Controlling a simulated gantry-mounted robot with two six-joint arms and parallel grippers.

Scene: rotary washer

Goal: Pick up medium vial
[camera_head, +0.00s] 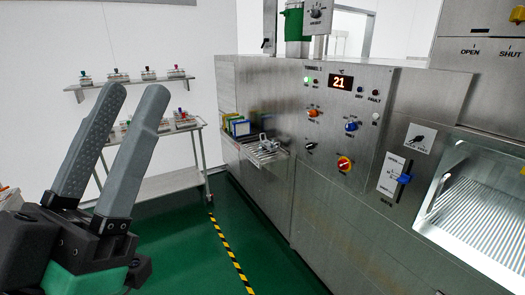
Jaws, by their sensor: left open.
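My left gripper (132,92) is at the left of the head view, its two grey fingers raised and spread apart. Nothing shows between the fingers except the wall and shelving far behind. No vial can be made out clearly. Small items with coloured tops (147,73) stand on the wall shelf, too small to identify. More such items (182,117) stand on the cart behind the gripper, partly hidden by its fingers. My right gripper is not in view.
A steel washer cabinet (325,195) fills the right, with knobs, a display (341,82) reading 21 and a lit chamber (475,205). Coloured panels (237,124) stand by a small rack ledge (263,151). A cart (170,184) stands at the left. The green floor (185,240) is clear.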

